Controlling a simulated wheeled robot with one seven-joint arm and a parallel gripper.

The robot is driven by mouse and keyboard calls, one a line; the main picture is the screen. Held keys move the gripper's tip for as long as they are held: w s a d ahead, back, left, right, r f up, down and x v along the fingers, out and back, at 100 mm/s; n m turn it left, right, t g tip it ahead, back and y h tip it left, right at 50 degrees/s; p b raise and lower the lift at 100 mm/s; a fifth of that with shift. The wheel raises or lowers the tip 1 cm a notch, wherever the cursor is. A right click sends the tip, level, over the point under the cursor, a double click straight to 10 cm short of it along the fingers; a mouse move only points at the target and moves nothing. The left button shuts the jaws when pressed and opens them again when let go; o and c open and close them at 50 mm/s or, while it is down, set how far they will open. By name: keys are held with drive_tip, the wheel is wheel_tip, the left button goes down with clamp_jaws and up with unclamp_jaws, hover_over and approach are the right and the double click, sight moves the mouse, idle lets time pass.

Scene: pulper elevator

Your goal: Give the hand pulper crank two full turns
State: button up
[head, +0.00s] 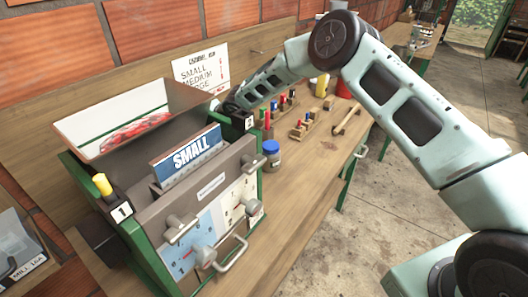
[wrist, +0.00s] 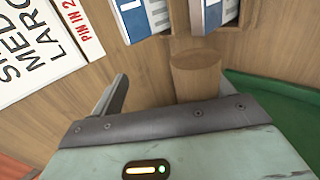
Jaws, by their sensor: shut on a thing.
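The hand pulper (head: 160,195) stands on the bench in the head view, with a green frame and a SMALL plate (head: 186,153) upright in its top. Its tray-like hopper (head: 135,130) holds red cherries. In the wrist view my gripper (wrist: 182,88) is around a round wooden grip (wrist: 197,75), which looks like the crank's handle, and is shut on it. One grey finger shows left of the grip; the other is hard to make out. In the head view my arm reaches behind the pulper's far right corner, which hides the fingers and the rest of the crank.
Metal handles (head: 232,253) and knobs stick out of the pulper's front. A blue-lidded jar (head: 271,156) and small racks (head: 304,126) stand on the bench to the right. A size sign (head: 200,69) is on the back wall. The floor right of the bench is clear.

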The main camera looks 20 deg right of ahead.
drive_tip(key=shift+v, duration=5.1)
drive_tip(key=s+d+r+m+g+h, duration=0.2)
drive_tip(key=s+d+r+m+h, duration=0.15)
drive_tip(key=s+d+m, duration=0.75)
drive_tip(key=s+d+r+m+g+h, duration=0.15)
drive_tip(key=s+d+r+m, duration=0.25)
drive_tip(key=s+d+m, duration=0.65)
drive_tip(key=s+d+m+g, duration=0.15)
drive_tip(key=s+m, duration=0.25)
drive_tip(key=s, duration=1.1)
drive_tip(key=s+a+f+n+g+b, duration=0.1)
drive_tip(key=s+a+f+n+b, duration=0.1)
drive_tip(key=s+a, duration=0.4)
drive_tip(key=s+a+f+n+g+b, duration=0.1)
drive_tip(key=s+a+n+b, duration=0.2)
drive_tip(key=a, duration=0.9)
drive_tip(key=s+n, duration=0.3)
drive_tip(key=shift+s+f+g+b, duration=0.15)
drive_tip(key=shift+f+g+b, duration=0.25)
